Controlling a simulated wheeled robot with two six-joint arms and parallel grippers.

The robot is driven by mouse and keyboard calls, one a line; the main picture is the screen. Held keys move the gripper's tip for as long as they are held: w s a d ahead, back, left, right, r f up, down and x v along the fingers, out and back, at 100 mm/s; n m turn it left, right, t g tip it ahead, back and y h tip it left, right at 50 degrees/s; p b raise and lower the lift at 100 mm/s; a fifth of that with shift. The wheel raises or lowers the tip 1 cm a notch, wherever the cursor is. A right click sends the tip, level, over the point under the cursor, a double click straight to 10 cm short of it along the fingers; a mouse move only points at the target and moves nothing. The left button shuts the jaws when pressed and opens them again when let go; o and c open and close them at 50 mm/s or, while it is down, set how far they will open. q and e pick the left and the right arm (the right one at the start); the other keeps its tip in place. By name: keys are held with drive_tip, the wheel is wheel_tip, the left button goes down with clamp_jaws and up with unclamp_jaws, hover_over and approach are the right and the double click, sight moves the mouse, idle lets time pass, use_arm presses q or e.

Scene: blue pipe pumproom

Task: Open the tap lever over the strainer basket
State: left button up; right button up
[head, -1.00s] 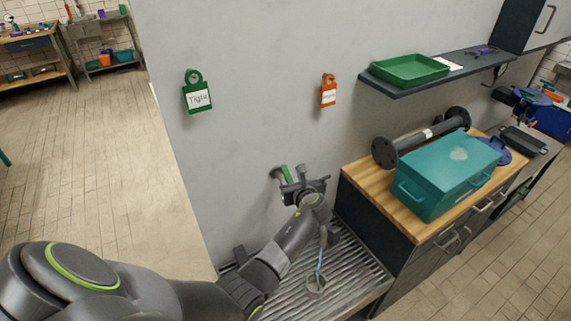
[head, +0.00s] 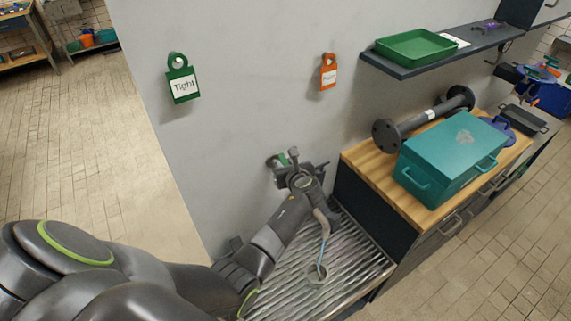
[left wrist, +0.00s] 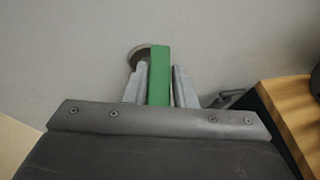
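The green tap lever (head: 282,160) sits on a round fitting on the grey wall. My left gripper (head: 289,158) is at the lever. In the left wrist view the green lever (left wrist: 159,76) stands upright between the two grey fingers (left wrist: 159,88), which lie close along both its sides and look shut on it. The strainer basket (head: 317,274) shows as a small round ring on the ribbed metal drain tray (head: 350,262), below my gripper. A thin blue line runs down to it; I cannot tell if it is water. The spout is partly hidden by my wrist. My right gripper is out of view.
A wooden-topped cabinet (head: 372,162) stands right of the tray, holding a teal toolbox (head: 448,160) and a dark flanged pipe (head: 425,118). A green "Tight" tag (head: 182,82) and an orange tag (head: 328,73) hang on the wall. A shelf (head: 400,70) carries a green tray (head: 415,47).

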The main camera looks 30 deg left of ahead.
use_arm(q)
clamp_jaws()
drive_tip(key=shift+f+n+g+y+b, duration=0.1)
drive_tip(key=shift+n+g+y+b, duration=0.5)
drive_tip(key=shift+n+g, duration=0.1)
drive_tip(key=shift+n+g+y+b, duration=0.45)
drive_tip(key=shift+n+g, duration=0.25)
drive_tip(key=shift+n, duration=0.2)
drive_tip(key=shift+a, duration=0.1)
drive_tip(key=shift+o, duration=2.2)
unclamp_jaws()
